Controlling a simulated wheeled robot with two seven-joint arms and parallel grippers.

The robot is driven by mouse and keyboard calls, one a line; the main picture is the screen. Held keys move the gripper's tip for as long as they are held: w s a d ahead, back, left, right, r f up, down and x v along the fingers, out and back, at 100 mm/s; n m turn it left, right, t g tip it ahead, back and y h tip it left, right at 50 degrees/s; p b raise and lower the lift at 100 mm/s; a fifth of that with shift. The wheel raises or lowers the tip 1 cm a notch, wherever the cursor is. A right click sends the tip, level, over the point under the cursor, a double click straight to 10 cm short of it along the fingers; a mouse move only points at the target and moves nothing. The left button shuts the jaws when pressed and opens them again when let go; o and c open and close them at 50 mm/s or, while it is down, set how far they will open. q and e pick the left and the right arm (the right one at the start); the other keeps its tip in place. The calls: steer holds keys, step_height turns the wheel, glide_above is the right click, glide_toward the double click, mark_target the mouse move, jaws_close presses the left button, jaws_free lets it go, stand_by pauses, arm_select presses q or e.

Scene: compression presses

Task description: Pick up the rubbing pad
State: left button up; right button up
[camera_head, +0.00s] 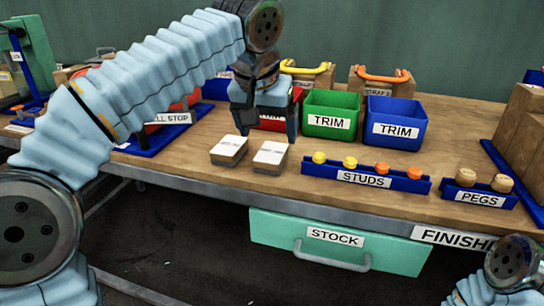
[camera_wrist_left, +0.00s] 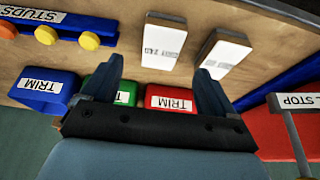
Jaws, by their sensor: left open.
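Two small grey-brown blocks with white labelled tops, which look like the pads, lie side by side near the table's front edge: a left one (camera_head: 229,149) and a right one (camera_head: 270,156). Their small print is hard to read. In the left wrist view, the right block (camera_wrist_left: 160,45) appears on the left and the other (camera_wrist_left: 222,52) on the right. My left gripper (camera_head: 267,131) is open and empty, pointing down behind and above the blocks. Its fingers (camera_wrist_left: 160,70) show apart in the left wrist view, with no block between them. My right gripper is out of view.
Green (camera_head: 331,115) and blue (camera_head: 396,122) TRIM bins stand to the right; a red bin (camera_head: 271,124) is behind my gripper. A blue STUDS rack (camera_head: 367,182) and PEGS rack (camera_head: 479,194) line the front. A blue-based press (camera_head: 150,141) stands left.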

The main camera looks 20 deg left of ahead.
mark_target(272, 151)
arm_select(q)
steer(key=x, duration=0.6)
steer(key=shift+w+a+f, duration=0.1)
steer(key=shift+w+f, duration=0.05)
steer(key=shift+w, duration=0.05)
steer(key=c, duration=1.2)
